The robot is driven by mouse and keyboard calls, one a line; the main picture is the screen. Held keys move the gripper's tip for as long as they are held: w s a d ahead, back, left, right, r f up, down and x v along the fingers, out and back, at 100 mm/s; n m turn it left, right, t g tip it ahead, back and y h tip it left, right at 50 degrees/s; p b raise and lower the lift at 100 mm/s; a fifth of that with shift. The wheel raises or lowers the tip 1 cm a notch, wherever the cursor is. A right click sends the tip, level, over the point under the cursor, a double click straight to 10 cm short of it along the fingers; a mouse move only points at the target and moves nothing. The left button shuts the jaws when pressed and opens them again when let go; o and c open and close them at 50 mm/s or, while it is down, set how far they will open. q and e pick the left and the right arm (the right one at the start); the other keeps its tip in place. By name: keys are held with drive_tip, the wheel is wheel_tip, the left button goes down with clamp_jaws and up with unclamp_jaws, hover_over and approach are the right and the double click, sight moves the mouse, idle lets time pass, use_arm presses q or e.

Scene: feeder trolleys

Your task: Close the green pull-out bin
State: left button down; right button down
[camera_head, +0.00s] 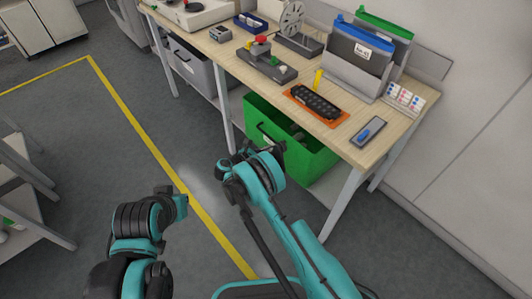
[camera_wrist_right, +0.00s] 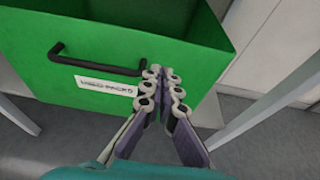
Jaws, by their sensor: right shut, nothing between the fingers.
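The green pull-out bin (camera_head: 318,166) is on the lower level under the workbench. It is pulled out, and part of its open top shows in the head view. In the right wrist view the bin's green front (camera_wrist_right: 190,68) carries a black bar handle (camera_wrist_right: 95,62) and a white label (camera_wrist_right: 105,86). My right gripper (camera_wrist_right: 163,82) is shut and empty, its fingertips in front of the bin's front face, just right of the label. Contact cannot be told. In the head view my right wrist (camera_head: 250,170) partly hides the bin. My left gripper (camera_head: 172,200) is low at left, away from the bin.
The workbench (camera_head: 228,58) above holds folders, an orange tray (camera_head: 318,106) and devices. A grey bin (camera_head: 190,68) stands under its left part. Bench legs (camera_head: 342,205) flank the green bin. Open floor with a yellow line (camera_head: 135,127) lies left; a shelf trolley (camera_head: 25,190) stands at far left.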

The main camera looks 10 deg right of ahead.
sight(290, 139)
drive_tip(key=b+x, duration=0.1)
drive_tip(key=x, duration=0.2)
drive_tip(key=b+x, duration=0.1)
drive_tip(key=x, duration=0.2)
drive_tip(key=shift+w+d+r, duration=0.15)
drive_tip(key=shift+d, duration=0.15)
drive_tip(key=shift+w+d+r, duration=0.15)
drive_tip(key=shift+w+d, duration=0.3)
drive_tip(key=shift+d, duration=0.15)
